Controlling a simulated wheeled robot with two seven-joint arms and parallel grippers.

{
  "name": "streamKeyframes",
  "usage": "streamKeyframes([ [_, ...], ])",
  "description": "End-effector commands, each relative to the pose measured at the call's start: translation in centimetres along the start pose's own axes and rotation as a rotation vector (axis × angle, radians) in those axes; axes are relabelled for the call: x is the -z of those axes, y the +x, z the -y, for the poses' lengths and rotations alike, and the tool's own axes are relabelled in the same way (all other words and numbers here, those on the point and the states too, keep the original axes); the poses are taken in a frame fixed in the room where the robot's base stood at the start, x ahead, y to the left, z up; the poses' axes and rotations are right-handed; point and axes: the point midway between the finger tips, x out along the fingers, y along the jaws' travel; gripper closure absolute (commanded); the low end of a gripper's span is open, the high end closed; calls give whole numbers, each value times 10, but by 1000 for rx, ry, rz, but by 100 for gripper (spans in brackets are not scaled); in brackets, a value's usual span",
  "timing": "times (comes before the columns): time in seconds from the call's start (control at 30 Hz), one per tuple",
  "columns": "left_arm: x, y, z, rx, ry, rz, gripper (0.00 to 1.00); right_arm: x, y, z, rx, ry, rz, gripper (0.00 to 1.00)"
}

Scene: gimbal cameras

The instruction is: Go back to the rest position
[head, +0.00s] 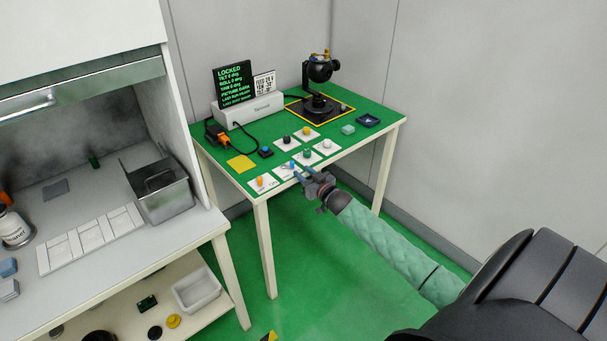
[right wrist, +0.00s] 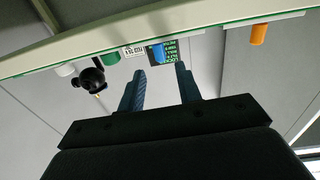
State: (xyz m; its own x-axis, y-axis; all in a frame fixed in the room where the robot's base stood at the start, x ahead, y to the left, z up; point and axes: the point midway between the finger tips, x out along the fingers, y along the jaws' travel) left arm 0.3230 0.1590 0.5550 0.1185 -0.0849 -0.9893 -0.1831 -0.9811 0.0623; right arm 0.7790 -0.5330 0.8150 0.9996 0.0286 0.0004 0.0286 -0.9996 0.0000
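My right gripper (head: 303,172) is at the front edge of the green-topped table (head: 240,178), its arm reaching in from the lower right. In the right wrist view the gripper (right wrist: 161,70) has its two blue-grey fingers apart with nothing between them. A blue knob (right wrist: 157,52) stands just beyond the fingertips, roughly in line with the gap; whether a finger touches it cannot be told. My left gripper is not in view.
On the table are white switch cards with knobs (head: 262,184), a lit display (head: 236,85) and a black gimbal camera (head: 319,72). A workbench with a metal bin (head: 165,193) stands at the left. Green floor (head: 325,250) is clear before the table.

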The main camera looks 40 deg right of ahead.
Motion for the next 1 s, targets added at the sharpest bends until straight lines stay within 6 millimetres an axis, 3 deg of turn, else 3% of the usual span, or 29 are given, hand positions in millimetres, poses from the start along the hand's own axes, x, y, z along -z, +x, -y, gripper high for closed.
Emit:
streamKeyframes([
  [0.47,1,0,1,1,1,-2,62,-3,0,-2,-7,-38,13,66],
  [0.8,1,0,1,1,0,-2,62,-46,-11,-25,-139,-219,319,66],
  [0.93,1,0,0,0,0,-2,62,-56,-22,-20,-173,-297,467,66],
  [1.0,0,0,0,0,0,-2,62,-63,-31,-7,-181,-328,552,66],
])
